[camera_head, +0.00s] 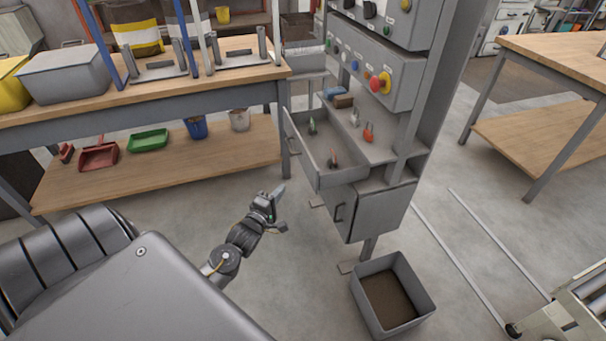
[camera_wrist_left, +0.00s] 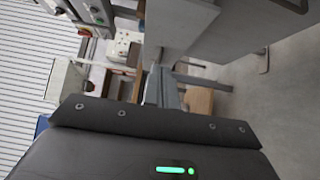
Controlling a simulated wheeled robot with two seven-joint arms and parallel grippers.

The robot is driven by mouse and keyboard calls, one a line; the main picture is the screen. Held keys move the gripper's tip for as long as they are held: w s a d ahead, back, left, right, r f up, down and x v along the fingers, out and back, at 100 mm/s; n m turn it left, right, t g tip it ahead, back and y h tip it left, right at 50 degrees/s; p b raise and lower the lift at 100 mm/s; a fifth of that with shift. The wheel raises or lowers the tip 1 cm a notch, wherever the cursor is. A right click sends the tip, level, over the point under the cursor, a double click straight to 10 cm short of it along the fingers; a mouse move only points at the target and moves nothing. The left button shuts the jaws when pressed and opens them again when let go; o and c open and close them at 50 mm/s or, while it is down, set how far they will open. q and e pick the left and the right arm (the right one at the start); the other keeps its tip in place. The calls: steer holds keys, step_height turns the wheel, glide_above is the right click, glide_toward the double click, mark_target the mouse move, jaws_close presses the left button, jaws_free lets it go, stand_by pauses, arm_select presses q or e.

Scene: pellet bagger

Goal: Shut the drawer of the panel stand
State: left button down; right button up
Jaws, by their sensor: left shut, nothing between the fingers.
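The grey panel stand (camera_head: 375,60) stands right of centre in the head view. Its drawer (camera_head: 340,180) is pulled out toward the left, with small tools lying inside. My right gripper is in neither view.
A workbench (camera_head: 180,75) with a lower shelf of trays and cups stands at the left. A grey open bin (camera_head: 418,297) sits on the floor below the stand. Another wooden table (camera_head: 560,55) is at the right. The floor around my left gripper is clear.

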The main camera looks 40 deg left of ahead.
arm_select(q)
glide_toward(309, 165)
steer(key=w+a, duration=0.3)
steer(key=shift+w+d, duration=0.35)
steer(key=shift+w, duration=0.2)
steer(key=shift+w+d, duration=0.35)
steer(key=shift+w, duration=0.2)
steer(key=shift+w+d+f, duration=0.1)
steer(key=shift+w+d, duration=0.15)
steer(key=shift+w, duration=0.05)
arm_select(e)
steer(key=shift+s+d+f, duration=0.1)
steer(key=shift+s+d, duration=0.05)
